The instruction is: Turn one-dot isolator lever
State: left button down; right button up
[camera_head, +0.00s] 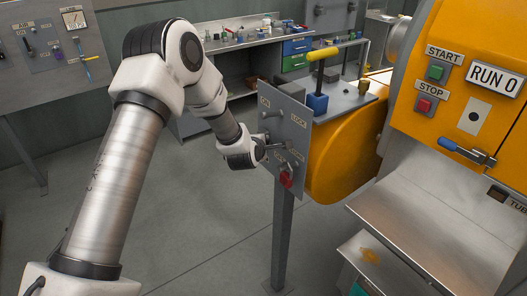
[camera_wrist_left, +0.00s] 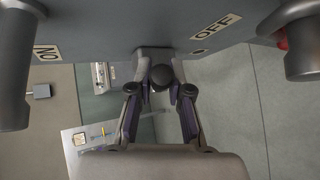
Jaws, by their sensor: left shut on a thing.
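The grey isolator panel (camera_head: 284,112) stands on a post left of the orange machine, with ON and LOCK labels near its top. My left gripper (camera_head: 268,149) is at the lower part of this panel. In the left wrist view, its two fingers (camera_wrist_left: 161,92) are closed around the dark round end of a lever (camera_wrist_left: 160,75) that sticks out from the panel (camera_wrist_left: 120,22). An ON label is left of this lever and an OFF label right of it. The dot marking is too small to read for sure. My right gripper is out of view.
Other grey levers (camera_wrist_left: 14,80) and (camera_wrist_left: 305,45) flank the held one. A red padlock-like part (camera_head: 286,179) hangs low on the panel. The orange machine (camera_head: 345,150) is close on the right. A workbench (camera_head: 240,45) stands behind; floor to the left is clear.

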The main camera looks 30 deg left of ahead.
pick_arm(q)
jog(key=shift+w+a+r+n+g+h+b, duration=0.2)
jog(key=shift+a+r+n+g+h+b, duration=0.2)
jog(key=shift+n+h+b, duration=0.15)
jog(key=h+b, duration=0.1)
jog(key=b, duration=0.1)
jog(key=a+r+n+g+h+b, duration=0.1)
jog(key=b, duration=0.1)
jog(key=shift+w+a+r+n+g+b, duration=0.1)
jog(key=shift+w+a+n+g+b, duration=0.15)
jog(key=shift+w+g+b, duration=0.1)
jog(key=shift+a+r+h, duration=0.2)
jog(key=shift+r+h, duration=0.05)
jog(key=shift+h, duration=0.2)
jog(key=shift+w+a+r+n+g+h, duration=0.15)
jog(key=shift+a+r+n+g+h, duration=0.1)
jog(key=shift+r+n+h, duration=0.1)
jog(key=shift+w+a+r+h, duration=0.1)
jog(key=shift+a+r+h, duration=0.15)
jog(key=shift+h, duration=0.1)
jog(key=h+p, duration=0.1)
jog(key=a+n+g+p, duration=0.1)
jog(key=p, duration=0.1)
jog(key=shift+w+r+h, duration=0.25)
jog(key=shift+h, duration=0.15)
jog(key=shift+w+a+f+n+g+h+p, duration=0.2)
jog(key=shift+a+n+g+h+p, duration=0.3)
jog(key=shift+p, duration=0.65)
